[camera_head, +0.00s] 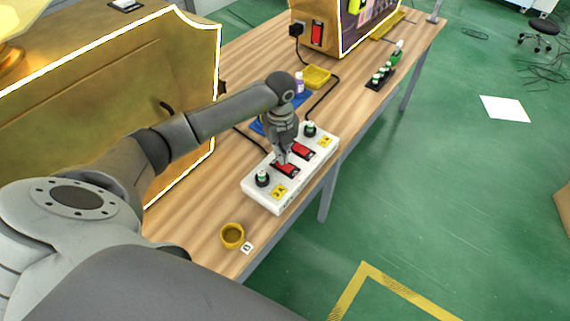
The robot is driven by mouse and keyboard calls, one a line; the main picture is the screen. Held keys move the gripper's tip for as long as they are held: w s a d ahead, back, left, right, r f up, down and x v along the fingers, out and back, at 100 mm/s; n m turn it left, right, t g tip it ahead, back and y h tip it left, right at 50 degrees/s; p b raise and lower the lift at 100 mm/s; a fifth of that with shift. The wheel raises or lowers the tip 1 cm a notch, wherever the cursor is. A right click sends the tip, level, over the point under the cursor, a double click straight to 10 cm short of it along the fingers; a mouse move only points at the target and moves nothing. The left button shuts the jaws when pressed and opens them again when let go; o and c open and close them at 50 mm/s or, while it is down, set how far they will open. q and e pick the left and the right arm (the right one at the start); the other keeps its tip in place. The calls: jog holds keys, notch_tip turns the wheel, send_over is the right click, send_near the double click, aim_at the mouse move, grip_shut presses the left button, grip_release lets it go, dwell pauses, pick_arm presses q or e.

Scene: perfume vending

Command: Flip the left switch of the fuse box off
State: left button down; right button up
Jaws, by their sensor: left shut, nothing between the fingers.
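The fuse box (314,158) is a white strip on the wooden table with two red switches and two yellow labels. Its left switch (285,170) is nearer to me; the right switch (302,149) is farther along. My left gripper (283,160) is shut and empty, pointing down at the left switch. Its tips are at or just above the switch; I cannot tell whether they touch. The gripper hides part of the left switch, and its position is too small to read. My right gripper is not in view.
A yellow cup (232,235) stands near the table's front edge. A yellow tray (317,77), a blue mat, cables and a black rack with small bottles (380,76) lie beyond. A gold panel (110,90) stands at left.

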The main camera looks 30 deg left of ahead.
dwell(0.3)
pick_arm(q)
jog(key=shift+f, duration=0.3)
jog(key=shift+s+f+b, duration=0.1)
jog(key=shift+f+b, duration=0.8)
jog(key=shift+f, duration=0.1)
dwell(0.6)
jog(key=shift+r, duration=0.1)
jog(key=shift+r+p, duration=2.8)
jog(key=shift+r, duration=0.7)
jog(key=shift+f, duration=0.1)
